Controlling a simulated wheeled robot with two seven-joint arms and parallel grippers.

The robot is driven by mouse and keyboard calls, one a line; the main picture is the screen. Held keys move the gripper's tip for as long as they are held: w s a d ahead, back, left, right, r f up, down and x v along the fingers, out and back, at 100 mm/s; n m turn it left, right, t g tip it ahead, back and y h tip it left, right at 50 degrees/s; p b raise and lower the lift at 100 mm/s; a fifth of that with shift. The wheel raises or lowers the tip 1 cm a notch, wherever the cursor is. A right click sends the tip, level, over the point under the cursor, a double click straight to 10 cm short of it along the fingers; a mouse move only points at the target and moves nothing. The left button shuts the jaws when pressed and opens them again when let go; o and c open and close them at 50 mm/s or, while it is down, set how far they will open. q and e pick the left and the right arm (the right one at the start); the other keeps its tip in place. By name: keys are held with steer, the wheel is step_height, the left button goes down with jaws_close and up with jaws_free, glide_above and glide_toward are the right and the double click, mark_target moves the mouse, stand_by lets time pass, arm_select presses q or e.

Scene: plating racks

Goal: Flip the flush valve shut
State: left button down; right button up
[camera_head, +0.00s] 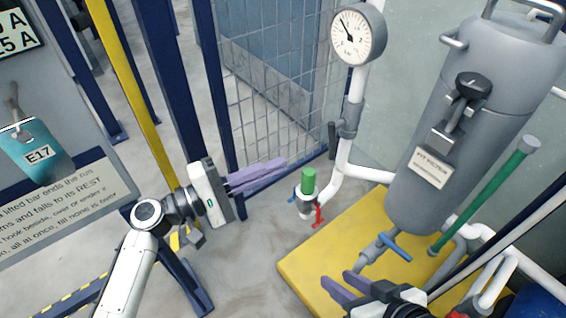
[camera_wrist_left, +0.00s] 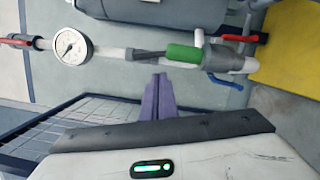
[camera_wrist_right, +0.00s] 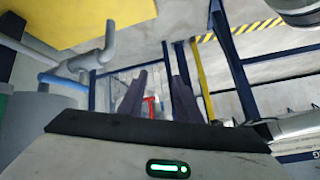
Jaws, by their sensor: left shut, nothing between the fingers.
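No valve in view carries a readable flush label. A green-topped valve (camera_head: 308,182) with a red lever (camera_head: 319,215) stands on the white pipe under the gauge. A blue lever (camera_head: 395,247) sits on the pipe below the grey vessel. In the left wrist view the green top (camera_wrist_left: 184,53) lies just beyond the fingers, with a blue lever (camera_wrist_left: 226,83) to its right. My left gripper (camera_head: 286,164) is shut and empty, up and left of the green top, apart from it in the head view. My right gripper (camera_head: 338,284) is open and empty over the yellow platform, left below the blue lever.
The grey vessel (camera_head: 447,120) and a green-sleeved bar (camera_head: 480,195) stand at right on the yellow platform (camera_head: 310,258). The gauge (camera_head: 357,34) tops the pipe. A mesh fence (camera_head: 270,90) and blue posts stand behind my left gripper. A signboard (camera_head: 60,215) is at left.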

arm_select(q)
steer(key=shift+s+a, duration=0.1)
steer(key=shift+a, duration=0.1)
arm_select(e)
steer(key=shift+a+r, duration=0.1)
steer(key=c, duration=0.3)
arm_select(q)
steer(key=s+d+f+m+g+y, duration=0.2)
steer(key=s+f+m+g+y, duration=0.15)
steer(key=s+f+m, duration=0.4)
arm_select(e)
steer(key=shift+s+f, duration=0.2)
steer(key=shift+s, duration=0.05)
jaws_close()
arm_select(q)
steer(key=s+a+f+m+y, duration=0.2)
steer(key=s+y, duration=0.1)
steer(key=s, duration=0.1)
steer(key=s+a+f+m+t+y, duration=0.1)
steer(key=s+a+f+m+y, duration=0.1)
steer(key=s+m+y, duration=0.1)
steer(key=shift+s+a+f+y, duration=0.4)
steer(key=shift+s+y, duration=0.15)
steer(key=shift+s, duration=0.7)
arm_select(e)
steer(key=shift+w+r, duration=0.1)
steer(key=shift+w, duration=0.15)
arm_select(q)
steer(key=shift+m, duration=0.25)
